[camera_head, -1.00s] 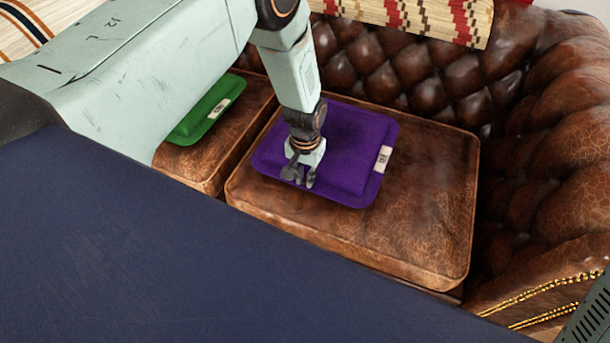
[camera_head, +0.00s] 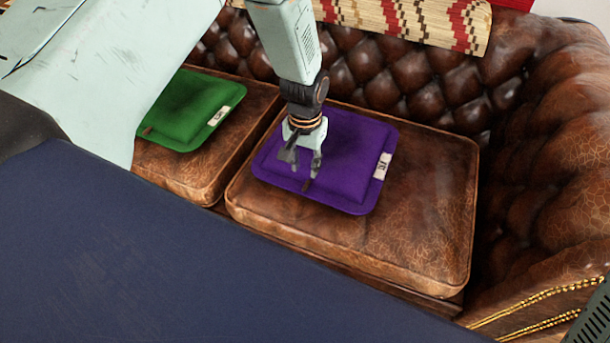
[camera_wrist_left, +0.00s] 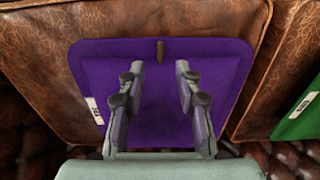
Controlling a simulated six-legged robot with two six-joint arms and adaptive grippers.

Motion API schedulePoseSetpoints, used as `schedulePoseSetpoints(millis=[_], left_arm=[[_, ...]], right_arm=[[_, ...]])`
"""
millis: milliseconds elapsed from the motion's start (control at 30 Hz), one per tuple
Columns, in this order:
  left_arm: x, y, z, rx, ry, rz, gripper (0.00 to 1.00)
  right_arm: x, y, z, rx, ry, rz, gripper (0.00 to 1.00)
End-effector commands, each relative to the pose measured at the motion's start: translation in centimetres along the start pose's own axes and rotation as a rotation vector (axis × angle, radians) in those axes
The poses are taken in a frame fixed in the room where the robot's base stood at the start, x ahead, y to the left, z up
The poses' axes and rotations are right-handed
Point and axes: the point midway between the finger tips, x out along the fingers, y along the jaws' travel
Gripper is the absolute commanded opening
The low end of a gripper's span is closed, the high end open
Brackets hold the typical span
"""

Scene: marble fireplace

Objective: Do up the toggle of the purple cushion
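The purple cushion (camera_head: 345,150) lies flat on the brown leather seat, with a white label at its right edge. Its small brown toggle (camera_head: 307,185) is at the near edge, pointing across that edge. The cushion (camera_wrist_left: 160,130) and toggle (camera_wrist_left: 159,50) also show in the left wrist view. I cannot tell whether the toggle is through a loop. My left gripper (camera_head: 304,166) is open and empty, its fingers apart above the cushion just behind the toggle. In the left wrist view the fingertips (camera_wrist_left: 159,68) point towards the toggle, one either side of its line. My right gripper is out of view.
A green cushion (camera_head: 190,108) with a white label lies on the neighbouring seat to the left. The tufted leather backrest (camera_head: 385,75) rises behind, and the sofa arm (camera_head: 560,210) stands at the right. The seat (camera_head: 425,220) right of the purple cushion is bare.

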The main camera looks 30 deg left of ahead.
Motion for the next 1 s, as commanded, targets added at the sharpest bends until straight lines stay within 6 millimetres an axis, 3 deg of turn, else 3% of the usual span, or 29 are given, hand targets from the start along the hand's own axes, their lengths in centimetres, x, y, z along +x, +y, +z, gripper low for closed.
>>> schedulePoseSetpoints(millis=[100, 300, 867, 1000], left_arm=[[-2.1, 0.0, -0.1, 0.000, 0.002, 0.000, 0.34], [-3.8, 0.0, 0.0, 0.000, -0.001, 0.000, 0.34], [-4.0, 0.0, 0.0, 0.000, 0.001, 0.000, 0.34], [-4.0, 0.1, -1.5, 0.005, 0.075, 0.004, 0.34]], right_arm=[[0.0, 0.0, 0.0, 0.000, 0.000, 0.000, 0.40], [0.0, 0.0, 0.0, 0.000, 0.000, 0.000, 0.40], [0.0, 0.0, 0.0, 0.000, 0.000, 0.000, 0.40], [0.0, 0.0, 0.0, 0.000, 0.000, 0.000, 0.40]])
